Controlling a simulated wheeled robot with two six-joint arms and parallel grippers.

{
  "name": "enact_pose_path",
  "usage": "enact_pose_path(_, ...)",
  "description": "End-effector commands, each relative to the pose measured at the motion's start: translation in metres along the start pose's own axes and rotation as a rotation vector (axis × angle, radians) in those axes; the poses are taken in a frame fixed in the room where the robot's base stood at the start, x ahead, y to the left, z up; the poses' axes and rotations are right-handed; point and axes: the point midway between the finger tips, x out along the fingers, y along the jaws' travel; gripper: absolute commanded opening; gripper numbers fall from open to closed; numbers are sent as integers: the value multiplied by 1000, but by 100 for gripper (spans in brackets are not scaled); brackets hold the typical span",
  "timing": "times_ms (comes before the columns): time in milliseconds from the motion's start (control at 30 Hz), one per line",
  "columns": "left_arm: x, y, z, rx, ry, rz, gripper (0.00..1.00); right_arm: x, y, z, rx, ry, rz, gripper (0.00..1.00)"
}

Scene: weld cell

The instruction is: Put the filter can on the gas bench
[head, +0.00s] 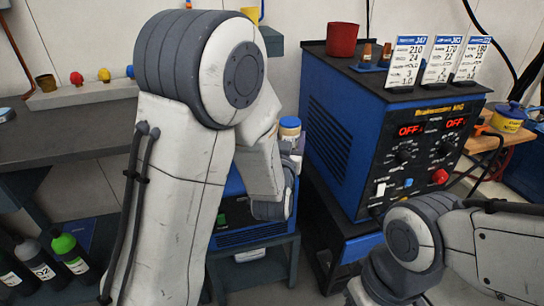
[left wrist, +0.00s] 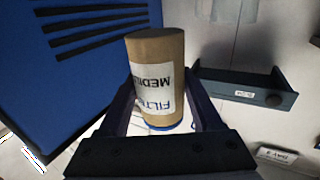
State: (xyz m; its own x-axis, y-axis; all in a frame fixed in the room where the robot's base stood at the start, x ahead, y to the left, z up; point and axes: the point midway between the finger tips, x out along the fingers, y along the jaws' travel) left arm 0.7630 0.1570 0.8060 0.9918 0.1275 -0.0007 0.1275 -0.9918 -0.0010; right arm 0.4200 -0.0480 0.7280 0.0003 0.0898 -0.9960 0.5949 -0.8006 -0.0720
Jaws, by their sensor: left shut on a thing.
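The filter can shows in the left wrist view (left wrist: 157,60) as a tan cylinder with a white label whose lettering is upside down in the picture, and a blue rim at its lower end. My left gripper (left wrist: 161,88) is shut on it, one finger on each side. In the head view the can's blue-topped end (head: 290,124) shows just past my left forearm, which hides most of the gripper. A dark grey bench top (head: 70,130) is at the left of the head view; no name shows on it. My right arm enters at lower right, its gripper out of view.
A blue welding machine (head: 395,145) with a red cup (head: 342,39) and several white cards on top stands right of the can. Several bottles (head: 66,252) stand low at left. The bench top has clear room. A small dark tray (left wrist: 243,90) shows in the wrist view.

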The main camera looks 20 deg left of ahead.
Motion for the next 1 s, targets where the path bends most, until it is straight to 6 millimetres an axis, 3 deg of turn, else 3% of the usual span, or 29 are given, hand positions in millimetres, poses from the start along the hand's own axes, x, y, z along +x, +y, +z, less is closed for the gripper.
enact_pose_path(33,10,-11,12,0,-2,-9,8,7,0,0,0,0,0,51)
enact_pose_path(200,40,-33,34,0,0,-6,8,16,1,1,0,0,0,51)
enact_pose_path(400,61,-46,46,-1,2,0,8,20,2,1,0,0,0,51)
enact_pose_path(567,63,-46,56,0,0,4,8,24,2,1,0,0,0,51)
enact_pose_path(800,63,-45,89,-1,0,5,8,37,3,2,0,0,0,51)
enact_pose_path(1000,63,-45,87,-1,2,4,8,35,3,2,0,0,0,51)
